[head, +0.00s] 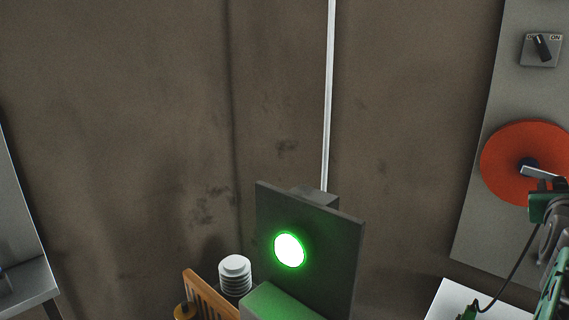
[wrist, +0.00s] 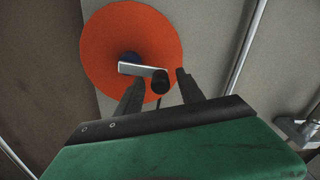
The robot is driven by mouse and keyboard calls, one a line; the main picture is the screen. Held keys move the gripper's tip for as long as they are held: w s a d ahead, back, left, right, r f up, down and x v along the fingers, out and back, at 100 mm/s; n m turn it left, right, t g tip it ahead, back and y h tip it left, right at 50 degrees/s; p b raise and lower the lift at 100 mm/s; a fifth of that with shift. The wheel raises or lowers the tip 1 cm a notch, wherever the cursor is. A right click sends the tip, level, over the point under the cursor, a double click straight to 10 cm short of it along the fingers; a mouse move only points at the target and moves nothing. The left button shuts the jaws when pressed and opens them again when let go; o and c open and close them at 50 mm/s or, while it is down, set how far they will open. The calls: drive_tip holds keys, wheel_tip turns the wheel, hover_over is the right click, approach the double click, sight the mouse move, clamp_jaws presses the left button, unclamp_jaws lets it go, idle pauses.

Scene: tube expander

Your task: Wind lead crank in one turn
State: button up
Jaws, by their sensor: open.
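The lead crank is an orange-red disc (head: 510,160) with a dark hub and a pale metal arm (head: 540,173), on a grey panel at the right of the head view. In the wrist view the disc (wrist: 105,50) is ahead, and its metal arm (wrist: 135,69) points right to a black knob (wrist: 160,82). My gripper (wrist: 160,85) is open, with one dark finger on each side of the knob in the picture. I cannot tell whether either finger touches it. In the head view my green gripper body (head: 545,207) covers the disc's lower right part; its fingertips are not clear there.
A switch (head: 541,49) marked ON sits above the disc on the panel. A dark plate with a lit green lamp (head: 289,249) stands at bottom centre, beside a white ribbed cylinder (head: 235,274). A white surface (head: 450,302) lies below my arm.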

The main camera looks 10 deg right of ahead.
drive_tip(key=shift+b+v, duration=1.5)
drive_tip(key=shift+v, duration=1.25)
drive_tip(key=shift+d, duration=0.1)
